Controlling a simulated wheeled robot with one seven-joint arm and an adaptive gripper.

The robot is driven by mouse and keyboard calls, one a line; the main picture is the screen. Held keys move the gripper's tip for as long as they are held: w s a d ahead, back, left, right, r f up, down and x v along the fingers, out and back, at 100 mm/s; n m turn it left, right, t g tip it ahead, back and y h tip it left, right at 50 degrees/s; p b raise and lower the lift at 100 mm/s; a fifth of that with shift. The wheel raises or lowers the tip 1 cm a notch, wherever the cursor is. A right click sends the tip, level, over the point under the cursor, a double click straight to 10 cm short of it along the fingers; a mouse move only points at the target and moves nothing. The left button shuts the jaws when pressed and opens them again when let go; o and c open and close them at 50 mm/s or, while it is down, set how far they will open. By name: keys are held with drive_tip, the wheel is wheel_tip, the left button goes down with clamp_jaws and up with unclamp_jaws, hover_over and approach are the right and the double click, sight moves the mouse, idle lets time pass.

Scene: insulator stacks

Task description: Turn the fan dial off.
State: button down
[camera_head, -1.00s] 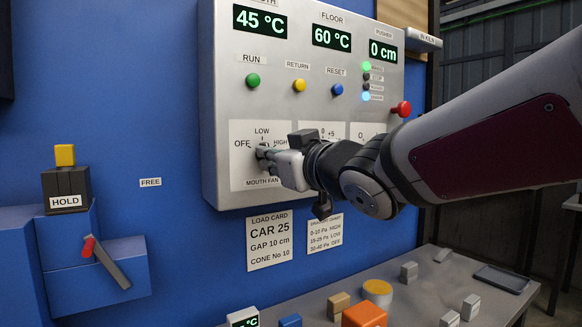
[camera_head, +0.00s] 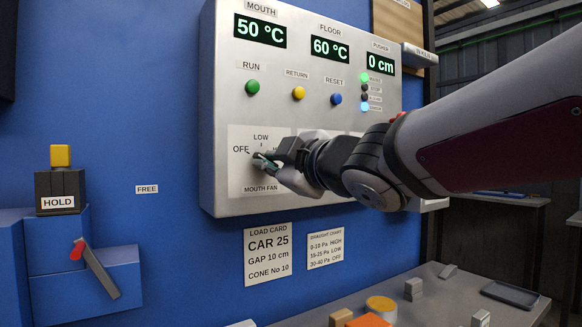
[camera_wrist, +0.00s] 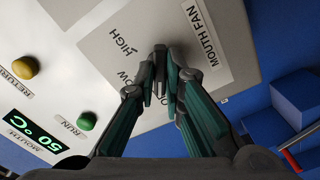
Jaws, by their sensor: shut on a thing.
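The mouth fan dial (camera_head: 258,159) is on a white plate (camera_head: 240,180) low on the grey control panel. Its OFF label is at the left and LOW above. HIGH is mostly hidden by my gripper in the head view but readable in the wrist view. My gripper (camera_head: 268,163) reaches in from the right and is shut on the dial. In the wrist view the two fingertips (camera_wrist: 163,98) close around the dark dial knob (camera_wrist: 160,62). The fingers cover much of the dial, so I cannot tell exactly where it points.
Above the dial are the green RUN button (camera_head: 252,87), yellow RETURN button (camera_head: 299,93) and blue RESET button (camera_head: 336,98). The MOUTH display (camera_head: 260,31) reads 50 °C. A load card (camera_head: 268,254) hangs below. A HOLD box (camera_head: 62,190) and red-tipped lever (camera_head: 98,270) are at left.

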idle(0.4)
drive_tip(key=c, duration=1.7)
unclamp_jaws()
drive_tip(key=v, duration=1.2)
drive_tip(key=shift+d, duration=0.1)
